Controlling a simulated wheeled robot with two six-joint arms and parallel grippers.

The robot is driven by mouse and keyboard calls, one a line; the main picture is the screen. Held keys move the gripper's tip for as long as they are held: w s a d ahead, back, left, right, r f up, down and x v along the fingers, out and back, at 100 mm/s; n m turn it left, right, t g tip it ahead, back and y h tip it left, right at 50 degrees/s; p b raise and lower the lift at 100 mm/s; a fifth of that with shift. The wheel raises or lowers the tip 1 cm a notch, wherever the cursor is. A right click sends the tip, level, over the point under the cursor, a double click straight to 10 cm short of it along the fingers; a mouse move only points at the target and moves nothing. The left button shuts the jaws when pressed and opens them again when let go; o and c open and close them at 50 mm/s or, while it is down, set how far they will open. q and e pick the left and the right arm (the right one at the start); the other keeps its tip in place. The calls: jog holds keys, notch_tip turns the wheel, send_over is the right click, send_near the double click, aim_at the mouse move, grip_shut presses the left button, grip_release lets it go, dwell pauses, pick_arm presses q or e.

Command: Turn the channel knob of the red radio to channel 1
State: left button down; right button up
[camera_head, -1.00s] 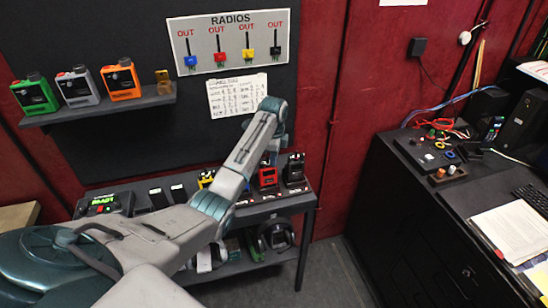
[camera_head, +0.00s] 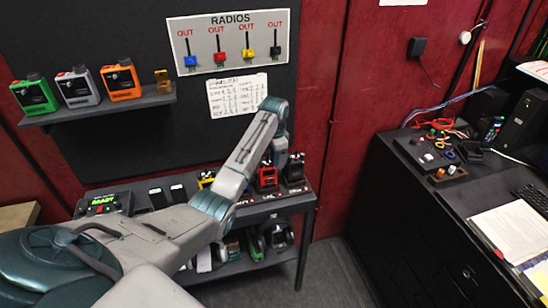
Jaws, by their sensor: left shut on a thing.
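The red radio (camera_head: 267,179) stands on the table, partly hidden by my left arm. My left gripper (camera_head: 279,160) is over the top of the red radio, at its upper right side. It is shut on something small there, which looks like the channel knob. The fingertips and the knob are too small and too covered to see clearly, so I cannot read the channel. My right gripper is not in view.
A black radio (camera_head: 293,168) stands close on the right and a yellow radio (camera_head: 206,179) on the left. A RADIOS board (camera_head: 229,42) hangs above. A desk (camera_head: 400,190) stands at the right.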

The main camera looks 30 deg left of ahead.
pick_arm(q)
jog(key=shift+n, duration=0.5)
jog(key=c, duration=1.4)
grip_release()
